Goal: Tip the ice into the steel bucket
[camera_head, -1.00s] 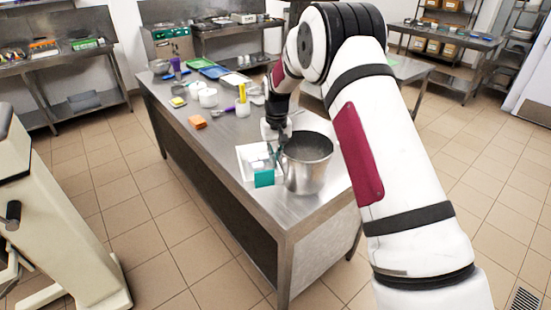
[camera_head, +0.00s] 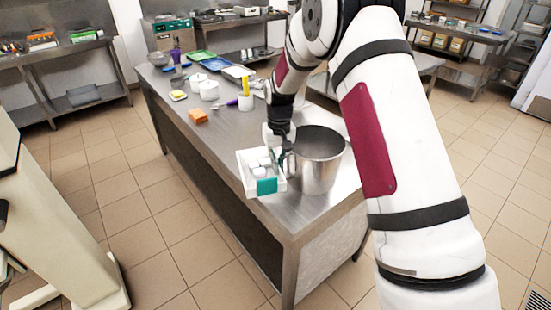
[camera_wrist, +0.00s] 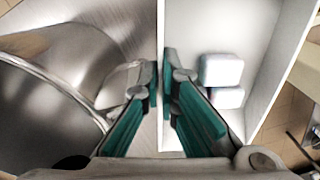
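A white open tray (camera_head: 244,172) with a teal patch on its near side is at the left edge of the steel table. Several white ice cubes (camera_head: 260,171) lie in it; two also show in the wrist view (camera_wrist: 221,71). The steel bucket (camera_head: 318,172) stands upright just right of the tray. My gripper (camera_head: 281,158) is between them at the tray's bucket-side wall. In the wrist view, its teal fingers (camera_wrist: 158,72) lie either side of that wall, pinching it. I cannot tell whether the tray is resting or slightly raised. The bucket's inside is partly hidden.
On the steel table (camera_head: 222,137), an orange block (camera_head: 198,116), white tubs (camera_head: 209,91) and a cup with yellow items (camera_head: 245,101) stand farther back. Coloured trays (camera_head: 215,64) lie at the far end. Floor shows beyond the table's left edge.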

